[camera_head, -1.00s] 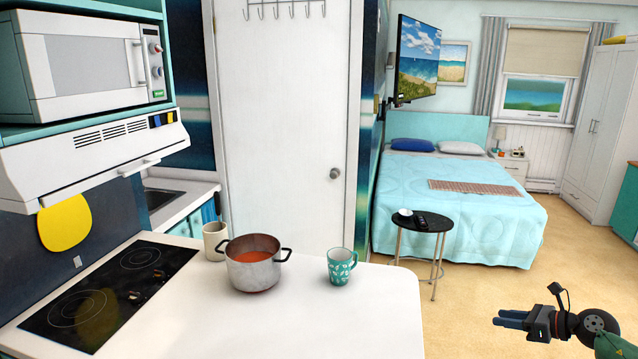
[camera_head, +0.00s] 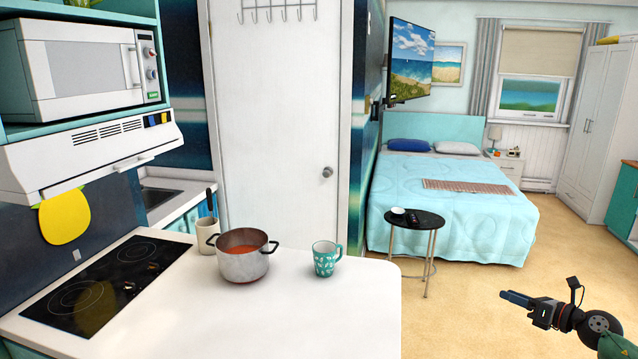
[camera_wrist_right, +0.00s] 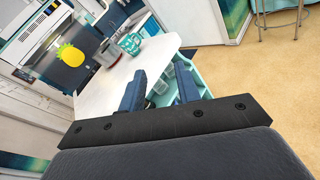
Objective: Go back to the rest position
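My right gripper (camera_head: 516,299) is at the lower right of the head view, in the air over the floor, clear of the counter. In the right wrist view its two blue fingers (camera_wrist_right: 160,84) stand apart with nothing between them, so it is open and empty. My left gripper is in neither view.
On the white counter (camera_head: 340,310) stand a pot (camera_head: 243,266) of red-orange contents, a teal patterned mug (camera_head: 325,261) and a beige utensil holder (camera_head: 206,236). A black cooktop (camera_head: 95,290) lies left. A small round table (camera_head: 414,219) stands before the bed (camera_head: 455,200). Open floor lies around my right gripper.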

